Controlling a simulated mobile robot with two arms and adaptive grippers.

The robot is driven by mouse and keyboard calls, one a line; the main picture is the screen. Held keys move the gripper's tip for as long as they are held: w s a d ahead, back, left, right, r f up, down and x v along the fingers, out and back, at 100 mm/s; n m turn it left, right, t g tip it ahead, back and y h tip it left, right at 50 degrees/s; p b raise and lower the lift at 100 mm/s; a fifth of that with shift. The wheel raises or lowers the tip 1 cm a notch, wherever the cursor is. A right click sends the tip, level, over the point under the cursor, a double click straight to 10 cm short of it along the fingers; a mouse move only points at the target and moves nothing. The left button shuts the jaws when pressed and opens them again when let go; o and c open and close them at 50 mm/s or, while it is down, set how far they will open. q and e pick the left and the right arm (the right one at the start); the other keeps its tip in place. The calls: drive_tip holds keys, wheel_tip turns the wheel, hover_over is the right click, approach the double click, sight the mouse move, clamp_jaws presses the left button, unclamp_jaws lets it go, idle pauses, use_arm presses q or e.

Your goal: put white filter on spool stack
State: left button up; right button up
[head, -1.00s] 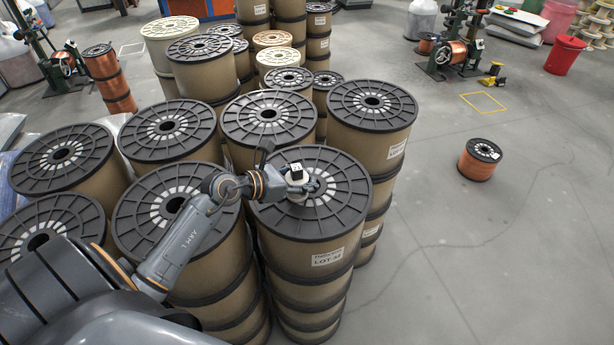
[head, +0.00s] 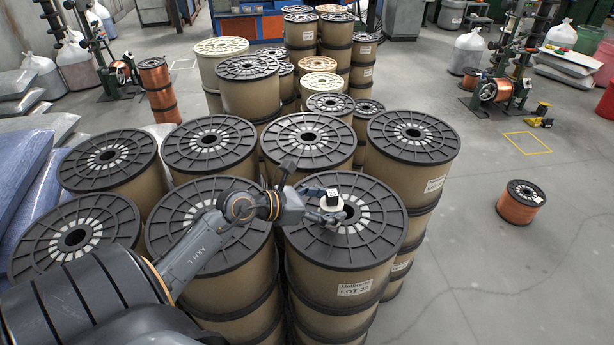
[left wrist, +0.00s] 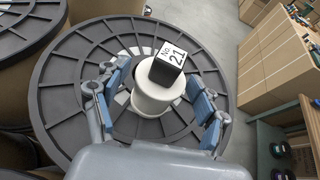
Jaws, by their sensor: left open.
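The white filter (head: 334,213), a short white cylinder, sits on the black top flange of the front right spool stack (head: 345,250), near its hub. A small black block with a white face (head: 332,197) rests on it; the left wrist view shows this block (left wrist: 170,62) marked "No. 21" above the filter (left wrist: 152,98). My left gripper (head: 326,214) is low over that flange at the filter. In the left wrist view its blue-padded fingers (left wrist: 160,98) stand open on both sides of the filter, with gaps. The hub hole is partly hidden. My right gripper is not in view.
Other tall spool stacks (head: 209,143) crowd behind and to the left. A lone copper spool (head: 521,201) stands on the floor at right. Open grey floor lies on the right. Blue wrapped sheets (head: 25,165) lean at the left edge.

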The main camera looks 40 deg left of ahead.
sight(322, 206)
use_arm(q)
drive_tip(key=b+v, duration=0.1)
drive_tip(key=v, duration=0.5)
drive_tip(key=shift+s+a+b, duration=0.15)
drive_tip(key=shift+s+b, duration=0.15)
drive_tip(key=shift+s, duration=0.1)
drive_tip(key=shift+s+a+r, duration=0.2)
drive_tip(key=shift+s+r, duration=0.15)
drive_tip(key=shift+s, duration=0.15)
